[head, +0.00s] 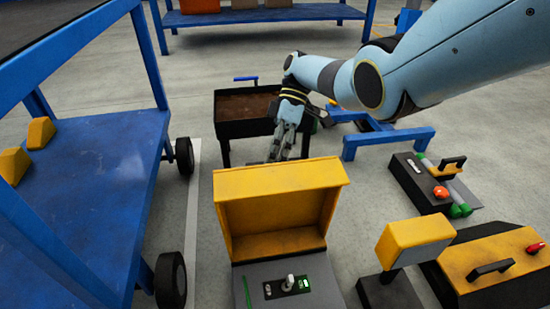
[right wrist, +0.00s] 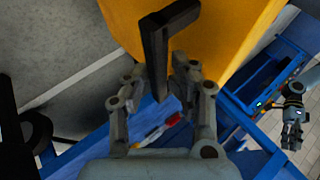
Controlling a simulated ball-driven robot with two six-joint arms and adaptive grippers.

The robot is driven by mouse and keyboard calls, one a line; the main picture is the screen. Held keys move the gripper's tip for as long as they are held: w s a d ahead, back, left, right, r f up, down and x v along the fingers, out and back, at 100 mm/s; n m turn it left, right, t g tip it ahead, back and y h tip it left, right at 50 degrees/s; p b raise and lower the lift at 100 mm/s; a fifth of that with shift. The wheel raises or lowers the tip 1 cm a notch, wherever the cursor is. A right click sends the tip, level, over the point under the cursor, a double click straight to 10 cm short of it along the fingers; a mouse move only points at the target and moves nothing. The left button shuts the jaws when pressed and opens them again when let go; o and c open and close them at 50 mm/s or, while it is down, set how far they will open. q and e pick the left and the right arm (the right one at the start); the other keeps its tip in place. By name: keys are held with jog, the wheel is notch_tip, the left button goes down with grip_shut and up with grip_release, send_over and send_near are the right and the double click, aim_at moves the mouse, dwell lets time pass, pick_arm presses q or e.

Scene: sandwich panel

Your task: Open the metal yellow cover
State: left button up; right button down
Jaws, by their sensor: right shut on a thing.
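The yellow metal cover (head: 281,176) stands raised at the back of a grey panel (head: 320,268), its hollow inside facing me. The panel's switch (head: 289,282) and green light are uncovered. My right gripper (head: 278,150) is behind the cover, partly hidden by it. In the right wrist view, the right gripper (right wrist: 158,82) is shut on the cover's black handle (right wrist: 155,45), with the yellow surface (right wrist: 225,35) beyond. A second gripper, seemingly my left (right wrist: 292,125), hangs small at the right of that view; its fingers are too small to read. It is not in the head view.
A blue cart (head: 95,170) with yellow blocks (head: 40,132) stands at left. A dark bin (head: 240,128) is behind the cover. To the right are a yellow box on a stand (head: 415,238), a yellow-lidded case (head: 490,262) and a black box with coloured knobs (head: 420,188).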

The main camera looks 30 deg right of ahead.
jog(key=shift+s+d+f, duration=0.35)
jog(key=shift+f, duration=0.1)
jog(key=c, duration=1.3)
grip_release()
jog(key=shift+d, duration=0.1)
jog(key=shift+w+r, duration=0.25)
jog(key=shift+r, duration=0.05)
jog(key=v, duration=1.1)
jog(key=shift+w+d+r, duration=0.1)
jog(key=shift+r, duration=0.05)
